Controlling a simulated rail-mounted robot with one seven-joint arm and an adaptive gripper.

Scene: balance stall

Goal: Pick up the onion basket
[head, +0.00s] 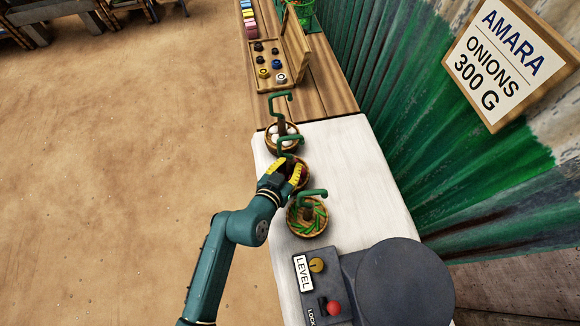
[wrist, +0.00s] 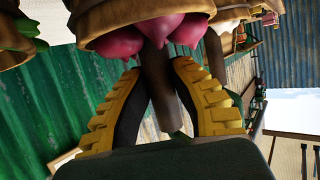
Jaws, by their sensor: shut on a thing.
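The onion basket (head: 304,169) is brown with a green hooked handle. It is the middle one of three baskets along the white counter (head: 350,165), partly hidden by my gripper (head: 284,168). In the wrist view the basket (wrist: 95,18) shows at the top with pink-red onions (wrist: 122,43). The yellow fingers of my gripper (wrist: 158,75) are closed around its brown post (wrist: 157,90). Whether the basket touches the counter or is lifted is unclear.
A basket with white contents (head: 282,137) stands just behind, and one with green pods (head: 307,217) just in front, both close by. A scale (head: 405,285) with a red knob is nearer. A wooden tray (head: 265,68) lies farther back. A corrugated wall is at right.

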